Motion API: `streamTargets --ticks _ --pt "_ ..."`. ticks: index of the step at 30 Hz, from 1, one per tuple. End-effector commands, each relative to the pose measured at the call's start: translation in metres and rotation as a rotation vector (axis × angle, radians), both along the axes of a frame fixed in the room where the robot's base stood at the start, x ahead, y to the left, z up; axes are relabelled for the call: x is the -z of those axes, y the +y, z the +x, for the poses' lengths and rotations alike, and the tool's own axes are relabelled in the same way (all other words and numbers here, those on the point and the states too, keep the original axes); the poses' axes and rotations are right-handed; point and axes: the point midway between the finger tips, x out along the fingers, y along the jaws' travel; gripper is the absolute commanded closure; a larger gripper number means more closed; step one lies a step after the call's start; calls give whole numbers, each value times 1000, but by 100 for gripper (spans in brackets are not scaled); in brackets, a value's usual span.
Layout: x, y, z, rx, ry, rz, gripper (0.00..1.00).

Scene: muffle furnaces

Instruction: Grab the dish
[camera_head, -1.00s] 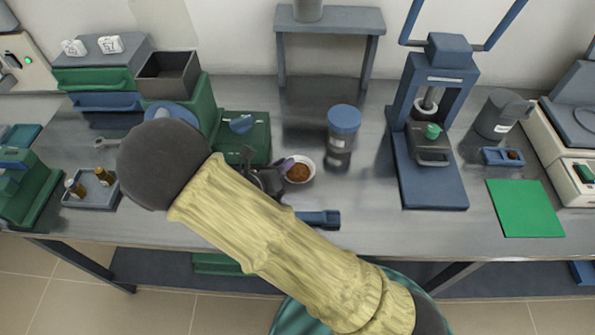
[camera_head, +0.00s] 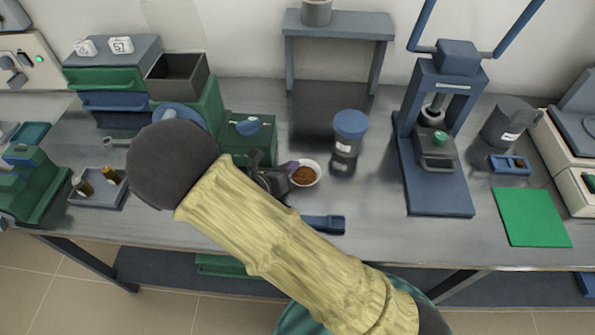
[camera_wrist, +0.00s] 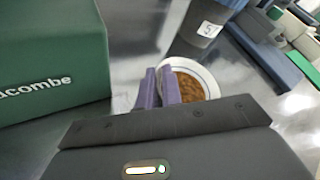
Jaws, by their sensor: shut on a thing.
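The dish (camera_head: 317,166) is a small white round bowl holding brown granular material. It is over the grey bench, beside the green box, in the head view. My gripper (camera_head: 293,167) is at the dish's left side, with its purple fingertips at the rim. In the wrist view, the fingers (camera_wrist: 160,88) are shut on the near left rim of the dish (camera_wrist: 213,82), whose brown contents (camera_wrist: 190,88) show beside them. My arm hides part of the bench. I cannot tell whether the dish touches the bench.
A blue-lidded jar (camera_head: 348,135) stands right of the dish. A green box (camera_head: 250,134) stands close on the left. A blue-handled tool (camera_head: 325,224) lies in front. A blue press (camera_head: 437,150) and green mat (camera_head: 531,217) are further right. Bare bench lies between jar and press.

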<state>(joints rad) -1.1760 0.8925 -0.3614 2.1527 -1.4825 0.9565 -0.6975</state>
Motion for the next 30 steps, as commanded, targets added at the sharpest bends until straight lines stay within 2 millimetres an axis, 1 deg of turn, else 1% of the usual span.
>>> streamTargets --ticks 4,8,15,18,22,30 --pt "-7 0 0 0 -1 2 100" --pt "-25 0 0 1 -2 4 100" --pt "-73 0 0 0 -3 6 100" --pt "-88 0 0 1 -1 5 100" --pt "-99 0 0 1 -1 2 100" --pt "-100 0 0 0 0 -1 100"
